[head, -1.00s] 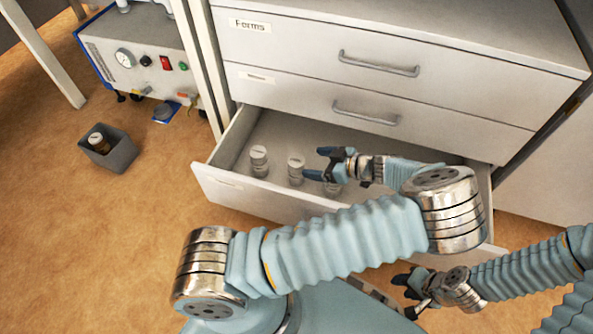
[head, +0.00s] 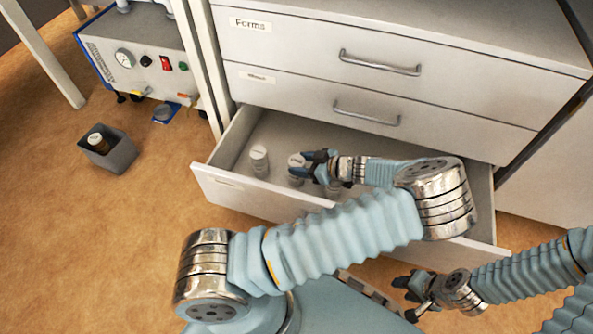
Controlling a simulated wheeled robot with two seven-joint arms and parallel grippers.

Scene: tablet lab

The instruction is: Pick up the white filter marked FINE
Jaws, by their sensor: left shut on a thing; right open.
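Small pale filters stand upright in the open bottom drawer (head: 234,143): a left one (head: 259,162), a middle one (head: 295,161) and a right one (head: 333,189), partly hidden by my arm. Their markings are too small to read, so I cannot tell which is marked FINE. My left gripper (head: 307,168) is shut on the middle filter, reaching it from the right. The fingers cover part of that filter, which still appears to stand in the drawer. My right gripper (head: 408,297) is open and empty, low at the right, outside the drawer.
Two shut drawers with handles (head: 380,63) are above the open one. The floor between bin and drawer is clear.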

